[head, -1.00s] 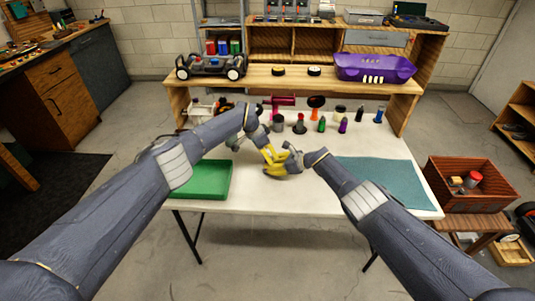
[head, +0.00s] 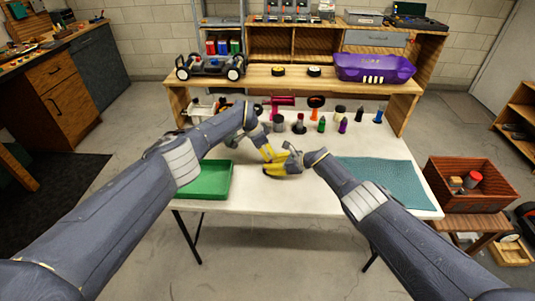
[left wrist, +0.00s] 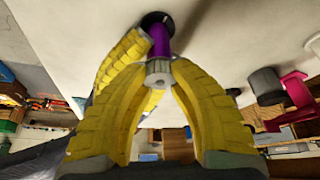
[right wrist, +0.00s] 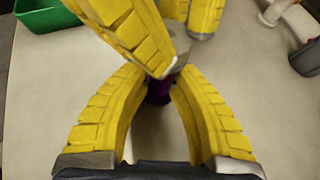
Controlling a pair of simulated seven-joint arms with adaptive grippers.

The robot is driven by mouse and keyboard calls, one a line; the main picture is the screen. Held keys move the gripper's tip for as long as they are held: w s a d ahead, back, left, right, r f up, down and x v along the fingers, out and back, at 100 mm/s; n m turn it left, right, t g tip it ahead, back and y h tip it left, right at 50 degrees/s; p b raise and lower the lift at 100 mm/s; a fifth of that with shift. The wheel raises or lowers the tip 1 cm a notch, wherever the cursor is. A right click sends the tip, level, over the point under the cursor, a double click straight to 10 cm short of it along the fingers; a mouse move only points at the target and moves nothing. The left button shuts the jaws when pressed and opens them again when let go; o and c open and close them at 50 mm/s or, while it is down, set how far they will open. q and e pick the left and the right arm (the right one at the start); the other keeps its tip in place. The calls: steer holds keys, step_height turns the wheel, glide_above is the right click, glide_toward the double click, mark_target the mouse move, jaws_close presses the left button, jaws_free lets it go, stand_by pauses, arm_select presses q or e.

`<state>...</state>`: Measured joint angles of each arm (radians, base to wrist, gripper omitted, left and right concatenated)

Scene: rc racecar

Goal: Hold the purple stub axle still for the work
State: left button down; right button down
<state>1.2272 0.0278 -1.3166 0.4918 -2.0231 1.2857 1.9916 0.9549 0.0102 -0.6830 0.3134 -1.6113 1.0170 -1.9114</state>
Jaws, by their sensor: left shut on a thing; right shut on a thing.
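The purple stub axle (left wrist: 159,40) shows in the left wrist view with a dark round base (left wrist: 154,20) at one end and a grey toothed collar (left wrist: 159,72) at the other. The fingertips of my left gripper (left wrist: 160,80) close around the collar. In the right wrist view, a bit of purple axle (right wrist: 160,92) shows between the fingertips of my right gripper (right wrist: 160,86), which is shut on it. The left gripper's fingers cover the rest there. In the head view, my left gripper (head: 268,154) and right gripper (head: 287,164) meet over the table and hide the axle.
A green tray (head: 208,184) lies left on the white table (head: 270,205), and a teal mat (head: 385,183) right. Several small parts stand behind the grippers, including a magenta part (head: 282,100) and a purple bottle (head: 343,126). A shelf (head: 300,81) holds a car chassis (head: 211,68) and purple body (head: 374,68).

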mark_target(267, 153)
arm_select(q)
steer(key=shift+a+f+m+g, duration=0.15)
steer(key=shift+m+g, duration=0.15)
steer(key=shift+m, duration=0.5)
steer(key=c, duration=1)
jaws_free()
steer(key=shift+w+r, duration=0.1)
steer(key=shift+r, duration=0.2)
steer(key=shift+a+r, duration=0.2)
steer(key=shift+r, duration=0.45)
steer(key=shift+s+a+r, duration=0.25)
steer(key=shift+a+r, duration=0.1)
steer(key=shift+r, duration=0.25)
steer(key=w+v, duration=0.1)
steer(key=v, duration=0.7)
steer(key=shift+s+a+r, duration=0.25)
steer(key=shift+s+r, duration=0.15)
steer(key=shift+s, duration=0.15)
steer(key=shift+f, duration=0.1)
